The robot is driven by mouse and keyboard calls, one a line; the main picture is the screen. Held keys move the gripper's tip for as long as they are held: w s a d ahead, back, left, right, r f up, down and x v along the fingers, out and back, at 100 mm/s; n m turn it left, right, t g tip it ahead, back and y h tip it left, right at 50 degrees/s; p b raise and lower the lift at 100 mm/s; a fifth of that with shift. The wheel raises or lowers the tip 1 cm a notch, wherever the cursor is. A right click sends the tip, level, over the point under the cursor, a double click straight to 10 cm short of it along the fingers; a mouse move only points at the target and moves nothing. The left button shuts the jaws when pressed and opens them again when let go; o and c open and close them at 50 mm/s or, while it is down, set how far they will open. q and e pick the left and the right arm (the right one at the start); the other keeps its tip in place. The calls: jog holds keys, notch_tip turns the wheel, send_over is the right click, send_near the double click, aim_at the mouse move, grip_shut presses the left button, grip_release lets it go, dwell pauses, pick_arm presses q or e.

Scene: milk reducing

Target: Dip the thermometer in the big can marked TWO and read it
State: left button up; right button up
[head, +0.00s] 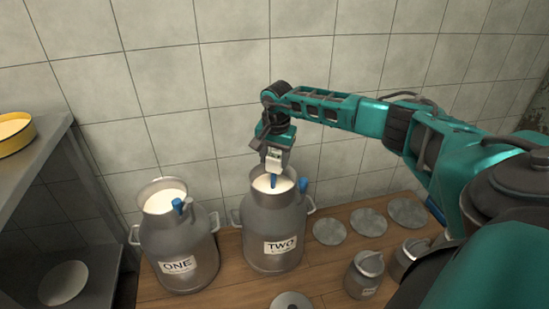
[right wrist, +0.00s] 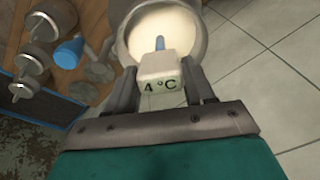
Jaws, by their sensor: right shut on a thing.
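The big can marked TWO (head: 274,228) stands upright and open on the wooden surface, with milk (head: 268,183) near its rim. My right gripper (head: 274,164) is above its mouth, shut on the thermometer (head: 274,157). How deep the tip sits is hard to tell. My left gripper is not in view.
The big can marked ONE (head: 178,245) stands open, with milk, left of can TWO. A shelf (head: 35,160) with a yellow-rimmed pan (head: 15,131) is at far left. A tiled wall rises behind.

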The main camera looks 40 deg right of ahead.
notch_tip(320, 180, up, 6)
jog(key=p, duration=0.4)
jog(key=shift+f, duration=0.1)
jog(key=shift+r+p, duration=0.3)
jog(key=shift+r, duration=0.1)
jog(key=shift+r+p, duration=0.6)
jog(key=shift+r, duration=0.4)
jog(key=shift+f, duration=0.1)
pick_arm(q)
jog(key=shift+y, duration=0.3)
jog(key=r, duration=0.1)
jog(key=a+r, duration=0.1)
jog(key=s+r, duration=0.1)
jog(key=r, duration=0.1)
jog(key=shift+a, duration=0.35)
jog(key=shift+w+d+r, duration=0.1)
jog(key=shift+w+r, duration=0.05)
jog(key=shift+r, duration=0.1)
